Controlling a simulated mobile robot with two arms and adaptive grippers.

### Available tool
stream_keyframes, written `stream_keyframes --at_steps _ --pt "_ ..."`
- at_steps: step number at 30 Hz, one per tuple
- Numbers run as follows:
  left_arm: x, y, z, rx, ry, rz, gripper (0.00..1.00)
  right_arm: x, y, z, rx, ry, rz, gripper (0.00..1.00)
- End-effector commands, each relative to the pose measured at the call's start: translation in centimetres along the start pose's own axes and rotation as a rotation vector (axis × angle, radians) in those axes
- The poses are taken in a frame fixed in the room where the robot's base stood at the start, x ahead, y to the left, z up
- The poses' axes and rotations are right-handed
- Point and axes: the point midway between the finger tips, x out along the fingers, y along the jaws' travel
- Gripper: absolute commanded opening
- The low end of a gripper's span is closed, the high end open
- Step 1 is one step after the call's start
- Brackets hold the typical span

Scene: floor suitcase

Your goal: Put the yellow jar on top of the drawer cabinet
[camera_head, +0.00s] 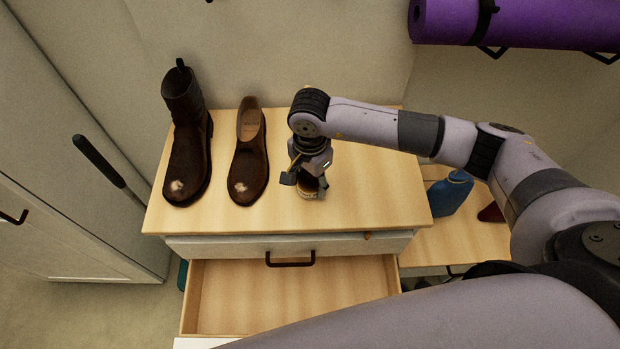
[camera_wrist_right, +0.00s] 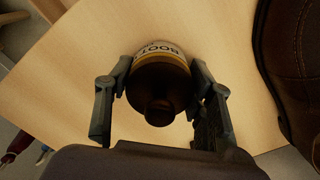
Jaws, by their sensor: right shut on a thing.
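The jar (camera_wrist_right: 160,85) shows in the right wrist view as a dark brown body with a yellowish label reading "BOOT". My right gripper (camera_wrist_right: 160,110) is shut on it, with one finger on each side. In the head view the gripper (camera_head: 309,184) is over the cabinet top, right of the shoes, and mostly hides the jar (camera_head: 311,194). The drawer cabinet (camera_head: 380,195) has a light wooden top. The jar is at or just above this top; I cannot tell whether it touches. My left gripper is not in view.
A tall brown boot (camera_head: 187,140) and a low brown shoe (camera_head: 248,160) stand on the cabinet top's left side. The drawer (camera_head: 290,295) below is open and looks empty. The top's right part is clear.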

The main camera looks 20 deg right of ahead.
Motion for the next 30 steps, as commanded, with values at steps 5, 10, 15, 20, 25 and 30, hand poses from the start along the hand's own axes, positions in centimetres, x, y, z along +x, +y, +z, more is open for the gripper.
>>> stream_keyframes --at_steps 5,10,15,20,25,30 --pt "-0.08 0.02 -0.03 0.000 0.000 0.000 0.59 0.25 -0.12 0.03 -0.002 -0.001 -0.004 0.03" --pt "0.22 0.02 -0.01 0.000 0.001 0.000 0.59 0.49 -0.10 0.02 -0.001 0.000 -0.004 0.03" --pt "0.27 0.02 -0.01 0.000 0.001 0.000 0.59 0.59 -0.03 0.01 -0.001 0.000 -0.001 0.56" --pt "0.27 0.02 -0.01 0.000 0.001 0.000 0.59 0.58 -0.03 0.00 -0.001 0.000 -0.001 0.66" --pt "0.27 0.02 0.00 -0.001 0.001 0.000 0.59 0.57 -0.03 0.00 -0.001 0.000 -0.001 0.69" --pt "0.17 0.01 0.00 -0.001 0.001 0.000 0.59 0.48 -0.03 0.00 -0.001 0.000 -0.001 0.69"
